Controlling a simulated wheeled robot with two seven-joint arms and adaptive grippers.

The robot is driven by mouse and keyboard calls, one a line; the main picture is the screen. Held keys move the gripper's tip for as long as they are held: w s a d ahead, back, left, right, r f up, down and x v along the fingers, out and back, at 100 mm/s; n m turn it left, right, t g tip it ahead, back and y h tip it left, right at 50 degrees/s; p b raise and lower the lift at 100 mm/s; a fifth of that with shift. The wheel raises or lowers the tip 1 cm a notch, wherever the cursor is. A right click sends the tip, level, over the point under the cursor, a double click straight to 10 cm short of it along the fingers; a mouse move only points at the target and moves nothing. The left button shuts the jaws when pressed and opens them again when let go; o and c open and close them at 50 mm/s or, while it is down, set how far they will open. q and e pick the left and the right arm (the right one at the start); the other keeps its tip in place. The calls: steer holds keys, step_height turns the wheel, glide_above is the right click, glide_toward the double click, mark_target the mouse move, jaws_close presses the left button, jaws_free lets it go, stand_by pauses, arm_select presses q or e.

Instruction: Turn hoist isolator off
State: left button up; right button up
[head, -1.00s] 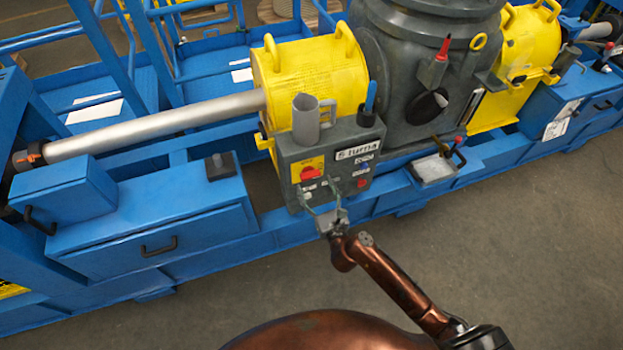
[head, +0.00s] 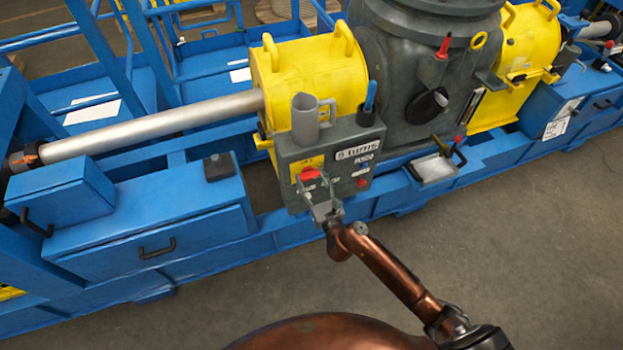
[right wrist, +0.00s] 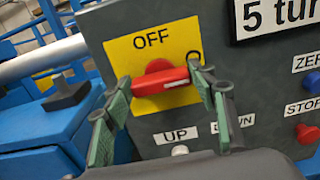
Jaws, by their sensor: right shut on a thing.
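The hoist isolator is a red rotary handle (head: 309,174) on a yellow plate on the front of a dark grey control box (head: 350,147). In the right wrist view the red handle (right wrist: 160,82) lies nearly level, with a white mark at its right end. "OFF" is printed above it, and a letter "O" shows at its right, the rest hidden by a finger. My right gripper (head: 318,188) has its green-padded fingers (right wrist: 163,97) at the two ends of the handle, shut on it. My left gripper is not in view.
Below the plate are labels "UP" and "DOWN" with a pale button (right wrist: 180,150). A blue button (right wrist: 314,82) and a red stop button (right wrist: 307,134) sit at the right. A grey mug-shaped holder (head: 305,118) and a blue-handled tool (head: 369,97) stand on the box top.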

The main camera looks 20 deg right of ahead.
steer(key=c, duration=0.4)
steer(key=shift+a+r+n+p, duration=0.1)
steer(key=shift+r+n+p, duration=0.1)
steer(key=shift+n+p, duration=0.4)
steer(key=n+p, duration=0.6)
steer(key=p, duration=0.2)
steer(key=shift+a, duration=0.2)
steer(key=shift+n+p, duration=0.5)
steer(key=shift+p, duration=0.05)
steer(key=n+p, duration=0.1)
steer(key=n, duration=0.1)
steer(key=n+p, duration=0.2)
steer(key=shift+f+n, duration=0.2)
steer(key=shift+n, duration=0.1)
steer(key=shift+a+f+n+p, duration=0.1)
steer(key=shift+n+p, duration=0.4)
steer(key=shift+n, duration=0.7)
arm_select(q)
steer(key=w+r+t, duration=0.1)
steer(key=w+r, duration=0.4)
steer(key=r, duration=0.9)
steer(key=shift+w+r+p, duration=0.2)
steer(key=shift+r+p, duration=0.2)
arm_select(e)
steer(key=shift+f+n, duration=0.1)
steer(key=shift+n, duration=1.2)
steer(key=o, duration=1.2)
